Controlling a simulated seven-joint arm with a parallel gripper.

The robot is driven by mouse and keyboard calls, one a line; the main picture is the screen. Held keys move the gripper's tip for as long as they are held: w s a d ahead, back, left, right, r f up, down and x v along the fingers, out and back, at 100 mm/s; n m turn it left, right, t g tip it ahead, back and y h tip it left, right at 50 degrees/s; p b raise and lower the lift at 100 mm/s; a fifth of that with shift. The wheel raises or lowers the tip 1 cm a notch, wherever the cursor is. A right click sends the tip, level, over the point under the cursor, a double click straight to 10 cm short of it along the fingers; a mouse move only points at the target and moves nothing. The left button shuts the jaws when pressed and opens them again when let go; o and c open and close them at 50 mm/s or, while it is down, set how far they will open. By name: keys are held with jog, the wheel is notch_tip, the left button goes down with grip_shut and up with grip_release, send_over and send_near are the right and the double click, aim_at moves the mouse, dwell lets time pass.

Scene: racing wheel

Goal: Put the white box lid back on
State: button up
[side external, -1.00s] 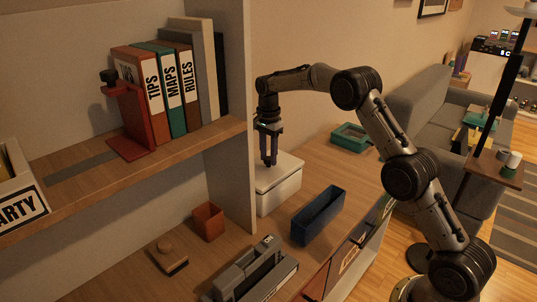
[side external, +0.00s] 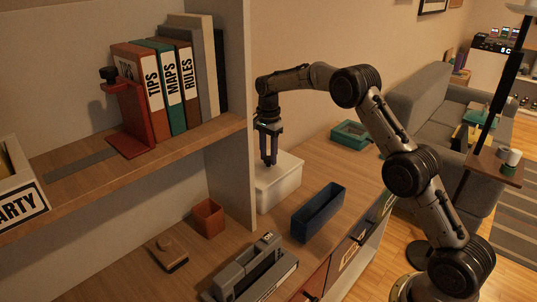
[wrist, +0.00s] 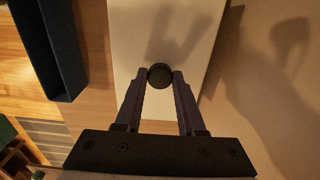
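The white box (side external: 280,195) stands on the lower shelf, beside the upright panel. Its white lid (wrist: 165,30) fills the upper middle of the wrist view and has a round dark knob (wrist: 160,76). In the side view the lid lies level on top of the box; I cannot tell whether it is fully seated. My gripper (side external: 270,163) points straight down over the box top. In the wrist view my gripper (wrist: 161,74) has a fingertip against each side of the knob. The box walls are hidden under the lid in the wrist view.
A blue open bin (side external: 319,213) stands in front of the box. An orange cup (side external: 208,218) stands to its left, and a grey stapler-like tool (side external: 255,272) lies nearer. The upright panel (side external: 230,130) rises close left of my gripper. A teal tray (side external: 351,134) is behind.

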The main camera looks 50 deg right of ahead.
jog(key=o, duration=0.5)
jog(key=shift+r, duration=0.1)
notch_tip(320, 180, up, 12)
jog(key=r, duration=0.1)
jog(key=s+a+r+n+t, duration=0.1)
jog(key=s+a+r+n, duration=0.3)
jog(key=s+r, duration=0.25)
jog(key=s+a+r+n+t, duration=0.1)
jog(key=s+a+r+n, duration=0.1)
jog(key=s, duration=0.4)
jog(key=s+a+r+n+t, duration=0.1)
jog(key=s+a+r+n, duration=0.15)
jog(key=s, duration=0.25)
jog(key=s+a+f+n+t, duration=0.1)
jog(key=s+f+n, duration=0.3)
jog(key=s, duration=0.7)
jog(key=s+a+f+n+t, duration=0.1)
jog(key=s+f+n, duration=0.4)
jog(key=s, duration=0.6)
jog(key=shift+a+f+t, duration=0.3)
jog(key=shift+a+f, duration=0.3)
jog(key=shift+a, duration=0.15)
